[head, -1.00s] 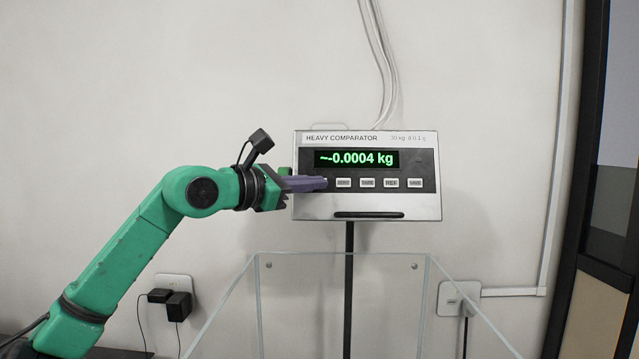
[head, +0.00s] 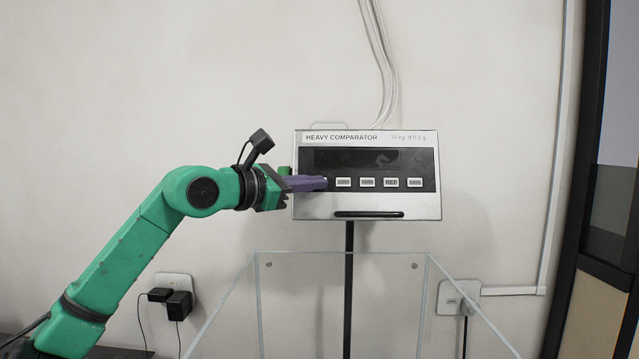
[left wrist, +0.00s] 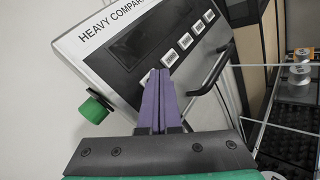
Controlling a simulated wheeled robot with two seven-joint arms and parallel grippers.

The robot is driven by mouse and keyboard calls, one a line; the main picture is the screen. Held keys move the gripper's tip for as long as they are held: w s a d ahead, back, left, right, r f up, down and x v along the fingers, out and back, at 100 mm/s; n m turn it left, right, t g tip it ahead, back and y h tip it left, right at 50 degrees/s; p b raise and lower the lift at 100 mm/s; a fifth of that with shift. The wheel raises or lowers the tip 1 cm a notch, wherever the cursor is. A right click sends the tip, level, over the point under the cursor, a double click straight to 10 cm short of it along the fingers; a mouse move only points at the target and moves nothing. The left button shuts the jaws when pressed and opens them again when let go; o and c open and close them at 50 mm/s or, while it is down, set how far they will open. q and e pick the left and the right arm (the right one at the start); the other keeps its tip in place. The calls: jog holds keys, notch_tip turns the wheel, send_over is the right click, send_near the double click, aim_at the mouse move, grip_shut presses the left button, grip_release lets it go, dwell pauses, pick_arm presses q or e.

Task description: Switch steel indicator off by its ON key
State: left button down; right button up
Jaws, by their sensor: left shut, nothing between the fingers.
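The steel indicator (head: 375,208), labelled HEAVY COMPARATOR, is on a black post in front of the wall. Its display (head: 350,159) is dark. Several white keys show in a row below the display, among them the ZERO key (head: 343,182). My left gripper (head: 326,183) is shut and empty, its purple fingertips at the left end of the key row and hiding the leftmost key. In the left wrist view the shut fingers (left wrist: 160,73) reach the panel just left of the visible keys; I cannot tell whether they touch it. My right gripper is not in view.
A clear-walled box (head: 340,262) stands below the indicator. White cables (head: 385,70) run up the wall behind it. Wall sockets (head: 175,290) with plugs are at the lower left and lower right.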

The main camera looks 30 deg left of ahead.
pick_arm(q)
jog(key=shift+s+d+r, duration=0.15)
jog(key=shift+s+d, duration=0.05)
jog(key=shift+s, duration=0.3)
jog(key=s, duration=0.1)
jog(key=s+d+r, duration=0.1)
jog(key=s, duration=0.1)
jog(key=s+d, duration=0.1)
jog(key=shift+s+d+r, duration=0.1)
jog(key=shift+s+r, duration=0.05)
jog(key=shift+r, duration=0.05)
dwell(0.7)
